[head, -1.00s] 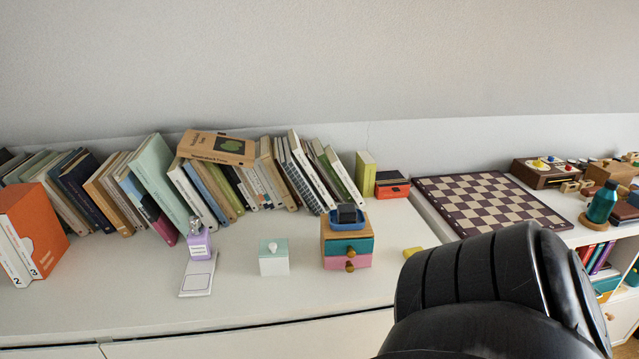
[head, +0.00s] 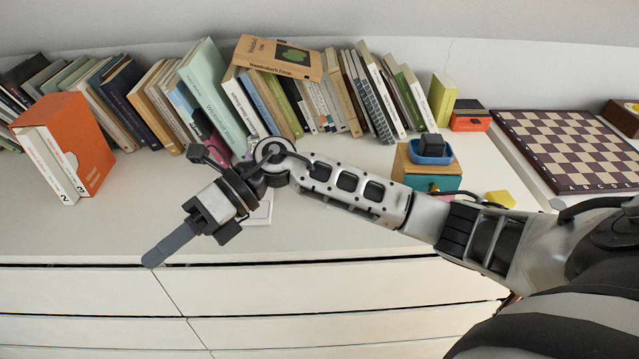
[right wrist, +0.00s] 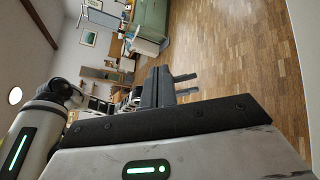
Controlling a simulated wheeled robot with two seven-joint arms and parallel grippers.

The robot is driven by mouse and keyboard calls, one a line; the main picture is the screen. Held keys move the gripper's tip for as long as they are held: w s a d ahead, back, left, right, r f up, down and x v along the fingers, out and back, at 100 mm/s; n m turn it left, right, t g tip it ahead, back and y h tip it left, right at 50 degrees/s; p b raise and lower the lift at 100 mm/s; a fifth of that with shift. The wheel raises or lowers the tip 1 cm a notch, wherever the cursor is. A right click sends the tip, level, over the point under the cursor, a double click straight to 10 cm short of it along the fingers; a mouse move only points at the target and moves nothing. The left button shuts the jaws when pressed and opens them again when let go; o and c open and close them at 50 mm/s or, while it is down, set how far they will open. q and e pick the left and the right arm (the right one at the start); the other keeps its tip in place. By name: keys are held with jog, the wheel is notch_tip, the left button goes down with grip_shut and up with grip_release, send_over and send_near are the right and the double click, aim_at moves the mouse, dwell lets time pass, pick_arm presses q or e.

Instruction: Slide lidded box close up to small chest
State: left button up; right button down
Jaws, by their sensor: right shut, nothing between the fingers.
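The small chest (head: 430,181) is wooden with a teal drawer, and its lower part is hidden behind my right arm. It stands on the white cabinet top right of centre in the head view. The lidded box is not visible now; my right forearm covers the surface left of the chest. My right gripper (head: 153,262) is shut and empty, over the cabinet's front edge, well left of the chest. Its fingers also show in the right wrist view (right wrist: 188,85), with the room and wooden floor beyond. My left gripper is out of view.
A blue tray (head: 431,156) with a dark block sits on the chest. A white pad (head: 262,213) shows partly below my arm. Leaning books (head: 215,95) line the back; an orange slipcase (head: 95,150) stands left. A chessboard (head: 570,150) lies right. The front-left top is clear.

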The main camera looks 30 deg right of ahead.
jog(key=w+d+r+n+t+h+b, duration=0.1)
jog(key=w+d+h, duration=0.3)
jog(key=d, duration=0.5)
jog(key=w+d+n+h, duration=0.1)
jog(key=w+d+h, duration=0.1)
jog(key=d+h, duration=0.5)
jog(key=w+d+r+n+t+h+b, duration=0.1)
jog(key=w+d+h, duration=0.25)
jog(key=d, duration=0.65)
jog(key=shift+h, duration=0.25)
jog(key=f, duration=1)
jog(key=shift+s+a, duration=0.1)
jog(key=shift+s, duration=0.15)
jog(key=shift+s+d+r+p, duration=0.15)
jog(key=shift+s+d+p, duration=0.2)
jog(key=shift+d, duration=0.3)
jog(key=shift+s+d+r+p, duration=0.15)
jog(key=shift+s+d+p, duration=0.15)
jog(key=shift+d, duration=0.3)
jog(key=shift+s+d, duration=0.35)
jog(key=shift+d, duration=0.1)
jog(key=s+d, duration=0.1)
jog(key=d, duration=0.1)
jog(key=s+d, duration=0.1)
jog(key=d, duration=0.1)
jog(key=s+d, duration=0.1)
jog(key=d, duration=0.1)
jog(key=shift+s+d+b, duration=0.1)
jog(key=shift+s+b, duration=0.2)
jog(key=shift+s, duration=0.1)
